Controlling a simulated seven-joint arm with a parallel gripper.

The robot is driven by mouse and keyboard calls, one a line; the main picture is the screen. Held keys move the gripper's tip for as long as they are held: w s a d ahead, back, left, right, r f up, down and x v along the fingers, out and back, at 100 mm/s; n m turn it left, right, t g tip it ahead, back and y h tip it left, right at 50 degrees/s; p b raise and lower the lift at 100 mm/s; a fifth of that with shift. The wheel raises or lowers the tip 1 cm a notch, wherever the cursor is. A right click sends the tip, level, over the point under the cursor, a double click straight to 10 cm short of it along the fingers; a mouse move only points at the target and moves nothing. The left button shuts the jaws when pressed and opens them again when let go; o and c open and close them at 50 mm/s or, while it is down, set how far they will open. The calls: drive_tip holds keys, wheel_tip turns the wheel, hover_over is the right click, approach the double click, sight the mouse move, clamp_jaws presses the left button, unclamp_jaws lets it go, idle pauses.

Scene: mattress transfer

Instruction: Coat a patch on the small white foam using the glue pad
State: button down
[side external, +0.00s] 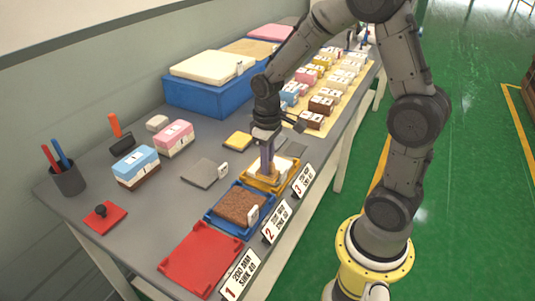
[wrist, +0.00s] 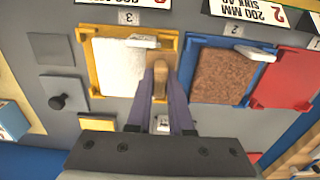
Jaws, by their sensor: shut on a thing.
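The small white foam (side external: 284,166) lies in a yellow tray (side external: 262,185). In the wrist view the white foam (wrist: 112,68) fills most of its yellow tray (wrist: 83,62), with a white tag at its upper right edge. My gripper (side external: 267,170) points down at the tray's left part in the side view. In the wrist view my gripper (wrist: 160,82) is shut on a narrow tan piece (wrist: 160,78), which seems to be the glue pad's handle. It is at the tray's right edge, beside the foam. The pad's underside is hidden, so contact cannot be told.
A blue tray (side external: 211,216) with brown foam (side external: 240,205) sits right beside the yellow tray, and a red tray (side external: 200,262) beyond it. Number signs (side external: 303,180) stand along the table's front edge. Grey plates (side external: 204,173), a yellow pad (side external: 238,140) and coloured blocks (side external: 174,137) lie behind.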

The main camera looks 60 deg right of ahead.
drive_tip(key=shift+d+f, duration=0.3)
drive_tip(key=shift+f, duration=0.05)
drive_tip(key=shift+d+f, duration=0.15)
drive_tip(key=shift+d, duration=4.75)
drive_tip(key=shift+w+a, duration=0.1)
drive_tip(key=shift+w, duration=0.75)
drive_tip(key=shift+w+a, duration=0.15)
drive_tip(key=shift+a, duration=5.05)
drive_tip(key=shift+w+d, duration=0.1)
drive_tip(key=shift+w, duration=0.65)
drive_tip(key=shift+w+d, duration=0.15)
drive_tip(key=shift+d, duration=5.05)
wheel_tip(320, 180, up, 8)
drive_tip(key=shift+a, duration=0.1)
